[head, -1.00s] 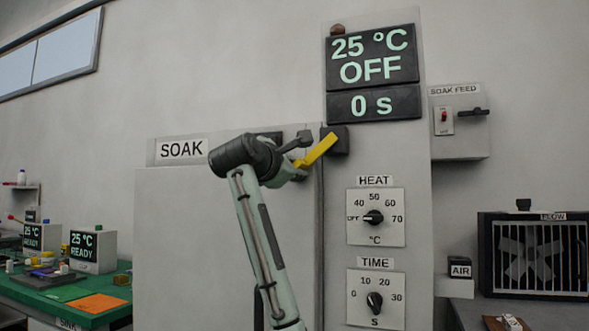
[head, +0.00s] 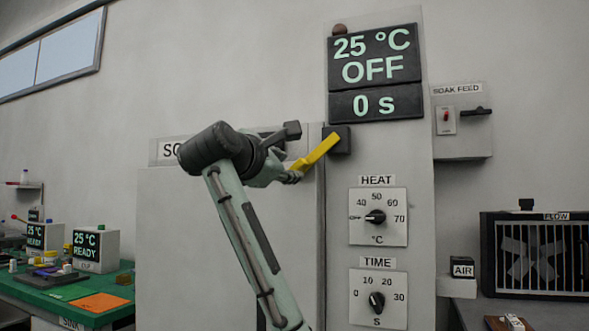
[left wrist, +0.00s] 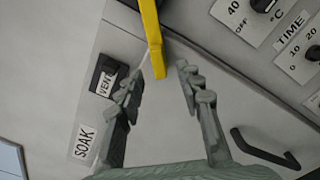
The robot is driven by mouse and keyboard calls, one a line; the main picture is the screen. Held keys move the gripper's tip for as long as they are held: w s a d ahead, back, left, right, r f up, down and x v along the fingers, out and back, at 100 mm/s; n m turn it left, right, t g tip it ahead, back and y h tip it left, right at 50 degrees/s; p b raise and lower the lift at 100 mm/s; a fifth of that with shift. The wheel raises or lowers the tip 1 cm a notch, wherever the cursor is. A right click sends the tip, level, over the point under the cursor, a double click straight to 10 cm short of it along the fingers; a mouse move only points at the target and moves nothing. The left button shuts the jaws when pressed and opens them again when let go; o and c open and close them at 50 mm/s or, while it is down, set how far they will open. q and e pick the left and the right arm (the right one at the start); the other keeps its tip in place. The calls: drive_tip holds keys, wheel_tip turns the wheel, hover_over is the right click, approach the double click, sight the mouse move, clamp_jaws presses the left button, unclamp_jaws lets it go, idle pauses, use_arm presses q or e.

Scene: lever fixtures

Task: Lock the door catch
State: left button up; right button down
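The door catch is a yellow lever (head: 317,152) on a black block (head: 338,139) at the right edge of the SOAK door (head: 170,235). It slants down to the left. My left gripper (head: 292,177) is at the lever's lower end, partly hidden behind my own wrist. In the left wrist view the yellow lever (left wrist: 152,35) comes down from the top, its tip between the two open fingers (left wrist: 160,78). A gap shows on both sides, so the fingers look apart from it. My right gripper is not in view.
The wrist view shows a dark VENT part (left wrist: 105,75) near the left finger and a black handle (left wrist: 265,150) to the right. HEAT (head: 376,217) and TIME (head: 377,298) dials are right of the door. A green bench (head: 60,292) stands left.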

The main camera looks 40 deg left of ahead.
use_arm(q)
drive_tip(key=v, duration=0.5)
drive_tip(key=shift+s+d, duration=0.1)
drive_tip(key=shift+s, duration=0.1)
